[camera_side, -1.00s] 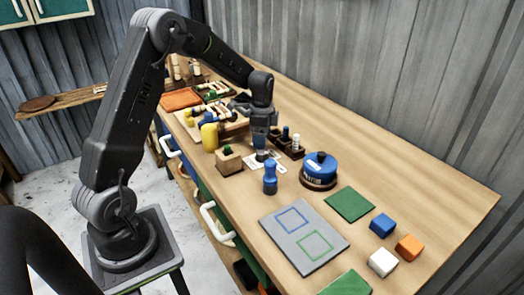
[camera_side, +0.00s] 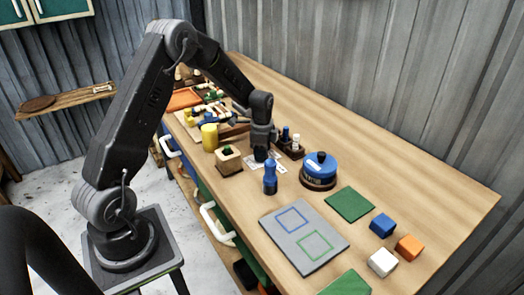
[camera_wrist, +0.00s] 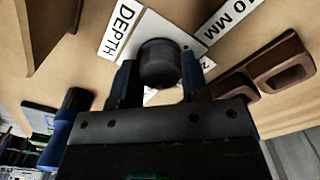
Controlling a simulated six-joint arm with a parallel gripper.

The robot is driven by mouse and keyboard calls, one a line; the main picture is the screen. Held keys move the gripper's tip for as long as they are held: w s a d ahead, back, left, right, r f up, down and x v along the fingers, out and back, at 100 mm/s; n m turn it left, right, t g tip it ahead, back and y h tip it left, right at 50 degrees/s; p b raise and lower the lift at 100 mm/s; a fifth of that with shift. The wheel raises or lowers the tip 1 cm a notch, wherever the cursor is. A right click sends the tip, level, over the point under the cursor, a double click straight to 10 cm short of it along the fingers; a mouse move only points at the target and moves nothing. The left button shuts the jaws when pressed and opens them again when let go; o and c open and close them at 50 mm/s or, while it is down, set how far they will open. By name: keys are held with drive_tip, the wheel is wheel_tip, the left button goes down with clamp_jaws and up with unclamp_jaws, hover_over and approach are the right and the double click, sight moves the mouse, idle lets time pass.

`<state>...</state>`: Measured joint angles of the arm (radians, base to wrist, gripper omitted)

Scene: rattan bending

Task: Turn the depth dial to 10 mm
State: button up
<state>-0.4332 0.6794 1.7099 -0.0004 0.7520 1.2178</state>
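The depth dial's dark round knob (camera_wrist: 158,62) stands on a white plate (camera_wrist: 160,27) in the wrist view. A label reading "DEPTH" (camera_wrist: 121,29) lies to its left, and a partly cut-off label ending "0 MM" (camera_wrist: 232,18) to its right. My gripper (camera_wrist: 159,75) points down at the knob, its two fingers apart, one on each side of it. I cannot tell whether they touch it. In the side view my gripper (camera_side: 261,153) is low over the white labels (camera_side: 277,168) and hides the knob.
A blue peg-shaped object (camera_side: 269,178) stands close in front of my gripper. A wooden block with a hole (camera_side: 229,161) is to the left, a dark wooden holder (camera_side: 291,150) behind, and a blue round container (camera_side: 320,168) to the right. A grey mat (camera_side: 303,238) lies nearer.

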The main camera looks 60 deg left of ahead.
drive_tip(key=c, duration=0.4)
drive_tip(key=shift+c, duration=0.2)
drive_tip(key=shift+n, duration=0.3)
drive_tip(key=n, duration=1)
drive_tip(key=shift+n, duration=0.4)
drive_tip(key=n, duration=0.6)
drive_tip(key=shift+n, duration=0.3)
drive_tip(key=n, duration=0.5)
drive_tip(key=shift+n, duration=0.4)
